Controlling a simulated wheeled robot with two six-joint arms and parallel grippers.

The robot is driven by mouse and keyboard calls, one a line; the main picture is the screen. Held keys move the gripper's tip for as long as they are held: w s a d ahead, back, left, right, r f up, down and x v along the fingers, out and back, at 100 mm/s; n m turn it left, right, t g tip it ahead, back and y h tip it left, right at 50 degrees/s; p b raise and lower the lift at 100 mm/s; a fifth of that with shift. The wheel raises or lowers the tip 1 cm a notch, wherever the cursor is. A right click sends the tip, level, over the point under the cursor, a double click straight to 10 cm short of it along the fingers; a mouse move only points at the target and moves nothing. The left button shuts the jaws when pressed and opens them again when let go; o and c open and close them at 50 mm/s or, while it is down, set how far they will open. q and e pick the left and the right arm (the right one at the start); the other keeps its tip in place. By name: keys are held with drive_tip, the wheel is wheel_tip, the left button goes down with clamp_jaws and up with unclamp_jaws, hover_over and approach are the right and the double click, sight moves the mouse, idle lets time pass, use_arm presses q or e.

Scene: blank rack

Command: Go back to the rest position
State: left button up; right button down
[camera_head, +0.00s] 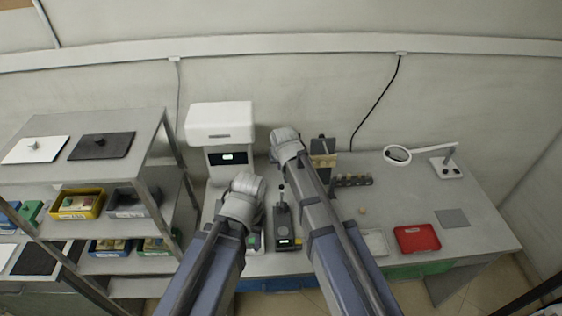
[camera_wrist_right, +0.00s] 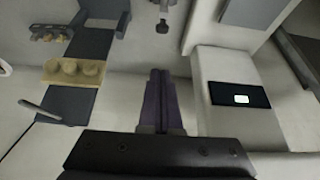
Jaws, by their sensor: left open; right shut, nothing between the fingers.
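My left arm reaches in from the bottom left in the head view, its grey wrist end (camera_head: 243,198) in front of the white machine and over the bench. Its left gripper is mostly hidden by the wrist, so the fingertips show poorly. My right arm reaches further back, its grey end (camera_head: 286,142) just right of the white machine (camera_head: 221,124). In the right wrist view my right gripper (camera_wrist_right: 160,75) has its two dark fingers pressed together with nothing between them. The white machine with its lit screen (camera_wrist_right: 241,98) is beside them on the right.
A shelf rack (camera_head: 147,160) with bins stands at left.

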use_arm(q)
drive_tip(key=shift+r, duration=0.45)
use_arm(e)
drive_tip(key=shift+s+r, duration=0.35)
drive_tip(key=shift+r, duration=0.05)
use_arm(q)
drive_tip(key=shift+f, duration=0.1)
use_arm(e)
drive_tip(key=shift+f, duration=0.1)
